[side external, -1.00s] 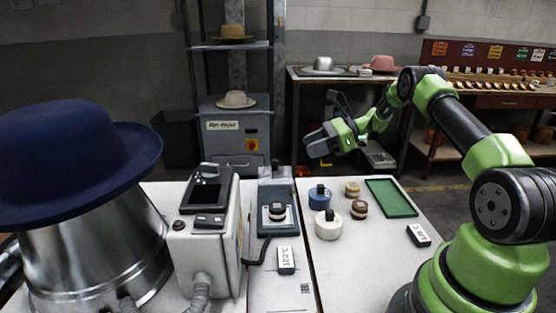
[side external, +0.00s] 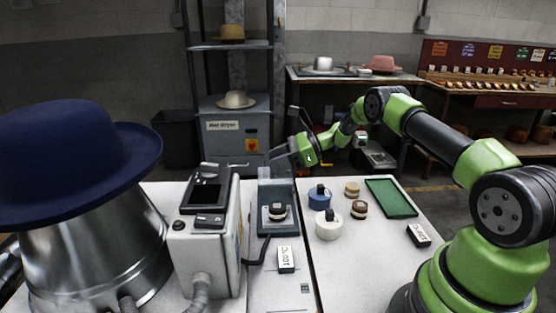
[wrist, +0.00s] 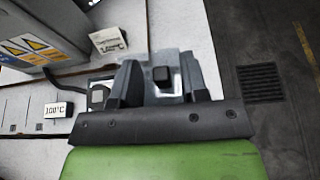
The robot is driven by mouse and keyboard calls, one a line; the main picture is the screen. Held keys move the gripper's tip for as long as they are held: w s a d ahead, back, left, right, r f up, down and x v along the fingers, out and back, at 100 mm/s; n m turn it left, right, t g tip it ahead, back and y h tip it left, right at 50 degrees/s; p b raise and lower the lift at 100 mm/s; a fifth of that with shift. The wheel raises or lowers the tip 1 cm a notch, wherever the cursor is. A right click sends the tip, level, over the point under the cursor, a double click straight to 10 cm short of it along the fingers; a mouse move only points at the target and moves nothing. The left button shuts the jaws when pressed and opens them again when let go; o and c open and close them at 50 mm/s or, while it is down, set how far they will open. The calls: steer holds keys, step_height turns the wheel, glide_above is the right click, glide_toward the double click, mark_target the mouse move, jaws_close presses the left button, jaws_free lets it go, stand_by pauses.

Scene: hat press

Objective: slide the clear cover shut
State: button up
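The teal fixture (side external: 276,225) stands on the middle table in the side view, with a dark-knobbed round piece (side external: 278,211) on it. A pale, glassy panel at its far end may be the clear cover (side external: 275,172), but its edges are hard to make out. My gripper (side external: 276,156) is above and behind that far end. In the wrist view my gripper (wrist: 160,68) is open, its two dark fingers apart. A small dark block (wrist: 161,75) shows between them on a pale plate (wrist: 168,58). I cannot tell whether either finger touches it.
A grey control box (side external: 208,225) stands left of the fixture, beside a large blue hat (side external: 70,155) on a metal form. To the right are a blue pot (side external: 319,197), a white pot (side external: 328,226), small brown pieces and a green tray (side external: 391,198).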

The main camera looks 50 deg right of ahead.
mark_target(280, 179)
jaws_close()
steer(key=shift+s+a, duration=3.3)
steer(key=shift+o, duration=0.6)
jaws_free()
